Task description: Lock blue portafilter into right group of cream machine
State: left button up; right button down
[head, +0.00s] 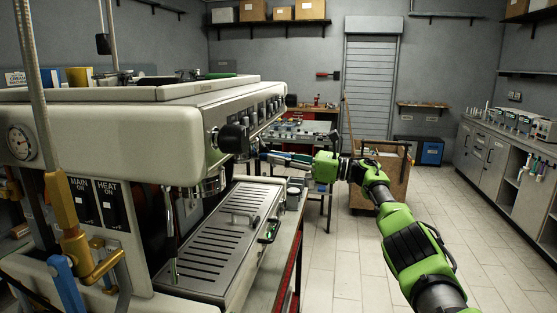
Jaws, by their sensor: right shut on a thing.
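The cream machine (110,125) fills the left side of the head view, seen from its end. A near group (208,186) hangs under its front, above the drip tray (205,250). The groups farther along are mostly hidden behind it and a black knob (233,139). My right gripper (285,159) is beside the machine's front, at about group height. It is shut on the blue portafilter (271,157), of which only a thin bluish part shows. I cannot tell whether the portafilter touches the far group. My left gripper is not in view.
A small green-lit item (269,231) sits at the tray's front edge. A steam wand (172,240) hangs at the near end. A wooden bin (378,185) stands on the floor beyond my right arm. The tiled floor (350,255) right of the machine is clear.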

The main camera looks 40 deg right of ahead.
jog(key=shift+r, duration=0.35)
jog(key=shift+y+b, duration=0.3)
jog(key=shift+b, duration=0.25)
jog(key=shift+r, duration=0.1)
jog(key=c, duration=1.9)
grip_release()
jog(key=shift+o, duration=0.3)
jog(key=shift+s+a, duration=0.2)
jog(key=shift+s, duration=0.05)
jog(key=shift+w+d+f, duration=0.1)
jog(key=shift+w+f, duration=0.05)
jog(key=shift+f, duration=0.2)
jog(key=shift+s, duration=0.2)
